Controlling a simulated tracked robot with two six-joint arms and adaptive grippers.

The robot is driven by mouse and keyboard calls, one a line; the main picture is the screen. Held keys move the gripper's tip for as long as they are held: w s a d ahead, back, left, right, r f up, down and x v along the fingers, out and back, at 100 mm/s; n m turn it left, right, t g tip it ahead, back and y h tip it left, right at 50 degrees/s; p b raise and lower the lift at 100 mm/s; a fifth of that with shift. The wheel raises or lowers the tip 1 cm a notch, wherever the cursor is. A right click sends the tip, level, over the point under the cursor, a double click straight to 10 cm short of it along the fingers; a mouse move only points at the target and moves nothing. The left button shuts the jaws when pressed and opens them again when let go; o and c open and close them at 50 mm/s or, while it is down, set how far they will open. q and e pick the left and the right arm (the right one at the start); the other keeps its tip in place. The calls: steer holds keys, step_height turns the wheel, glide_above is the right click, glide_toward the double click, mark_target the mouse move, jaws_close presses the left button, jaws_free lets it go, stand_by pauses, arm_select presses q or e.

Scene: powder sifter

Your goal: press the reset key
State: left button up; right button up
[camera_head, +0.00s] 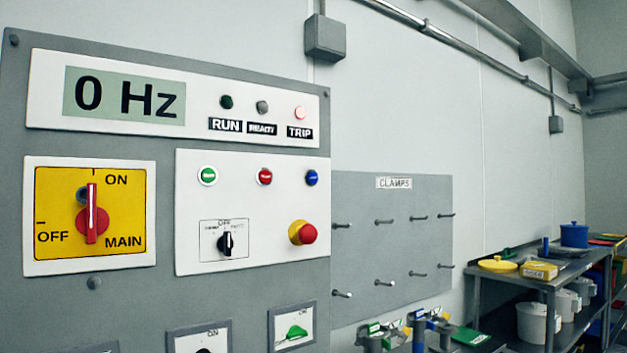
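A grey control panel (100,308) fills the left side of the head view. On its white button plate (190,240) sit a green button (208,176), a red button (264,176) and a blue button (312,177) in a row. The caption on the blue button is too small to read, so I cannot tell for certain which one is the reset key. The display (124,96) reads "0 Hz". The TRIP lamp (300,112) glows pale red, while the RUN lamp (226,102) and READY lamp (262,107) look dark. Neither of my grippers shows in the view.
A red mushroom button (308,233) and a black selector (226,243) sit below the buttons. The yellow main switch (91,213) points to ON. A pegboard labelled CLAMPS (395,260) has bare pegs. A shelf (545,283) with pots stands at right.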

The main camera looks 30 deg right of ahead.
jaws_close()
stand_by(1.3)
